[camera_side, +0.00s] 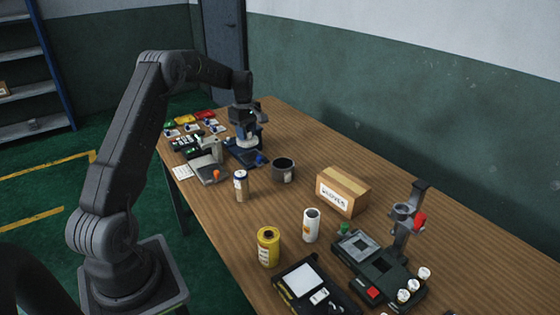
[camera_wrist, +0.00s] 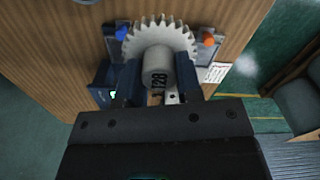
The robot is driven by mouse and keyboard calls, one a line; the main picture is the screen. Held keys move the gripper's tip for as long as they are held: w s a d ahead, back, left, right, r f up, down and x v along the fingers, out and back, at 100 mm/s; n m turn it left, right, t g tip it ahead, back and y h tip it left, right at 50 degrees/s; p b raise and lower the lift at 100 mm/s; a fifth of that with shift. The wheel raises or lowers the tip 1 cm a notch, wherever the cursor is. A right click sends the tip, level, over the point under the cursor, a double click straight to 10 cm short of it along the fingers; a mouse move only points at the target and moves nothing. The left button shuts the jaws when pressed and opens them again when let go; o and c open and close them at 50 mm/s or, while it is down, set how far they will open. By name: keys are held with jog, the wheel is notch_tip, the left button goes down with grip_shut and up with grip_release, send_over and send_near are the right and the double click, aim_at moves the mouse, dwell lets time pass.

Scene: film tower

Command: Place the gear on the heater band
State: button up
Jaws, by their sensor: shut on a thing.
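My gripper (camera_side: 245,128) is at the far part of the table, over small devices there. It is shut on a pale grey toothed gear (camera_side: 248,144).
A post fixture (camera_side: 404,222) and black units occupy the near right. Small devices with blue and orange knobs (camera_wrist: 209,40) flank the gear.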

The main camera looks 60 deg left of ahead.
jog(key=w+d+f, duration=0.1)
jog(key=w+f, duration=0.1)
jog(key=w+d+f, duration=0.2)
jog(key=w, duration=0.1)
jog(key=w+d+f, duration=0.2)
jog(key=w, duration=0.1)
jog(key=shift+w+d, duration=0.1)
jog(key=shift+w, duration=0.05)
jog(key=shift+f, duration=1.95)
jog(key=shift+f, duration=0.1)
jog(key=o, duration=0.9)
jog(key=shift+f, duration=0.1)
jog(key=shift+o, duration=0.2)
